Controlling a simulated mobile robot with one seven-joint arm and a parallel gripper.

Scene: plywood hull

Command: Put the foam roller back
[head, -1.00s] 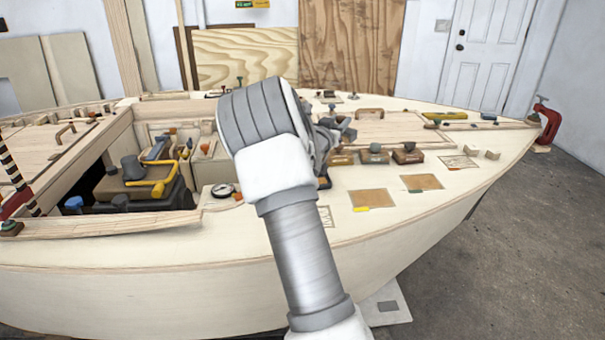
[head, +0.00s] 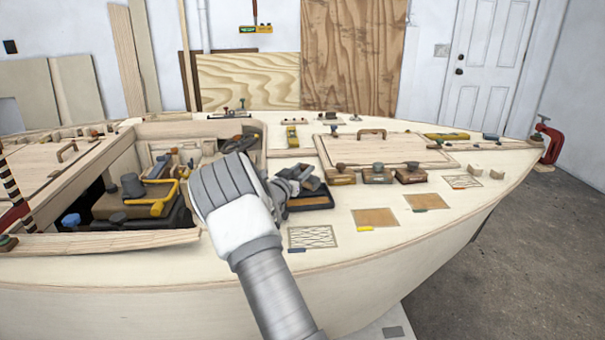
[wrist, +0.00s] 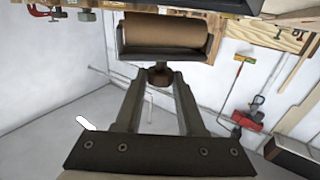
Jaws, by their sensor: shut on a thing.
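The foam roller, a tan cylinder (wrist: 162,33) in a dark grey frame, fills the top middle of the wrist view. A dark round knob (wrist: 160,76) on the frame sits between the fingertips of my gripper (wrist: 161,73), which is shut on it. In the head view my gripper (head: 287,183) is right of my white and grey wrist, over the hull's deck. The frame (head: 311,183) shows there as a small dark grey piece. Just below it lies a black tray (head: 322,205) with a brown inside. I cannot tell whether the roller touches the tray.
Several knobbed blocks (head: 377,174) stand right of the tray. Flat brown patches (head: 375,217) and a grid patch (head: 311,236) lie on the near deck. An open well (head: 135,205) with dark gear and a yellow handle lies left. A red clamp (head: 548,145) grips the bow.

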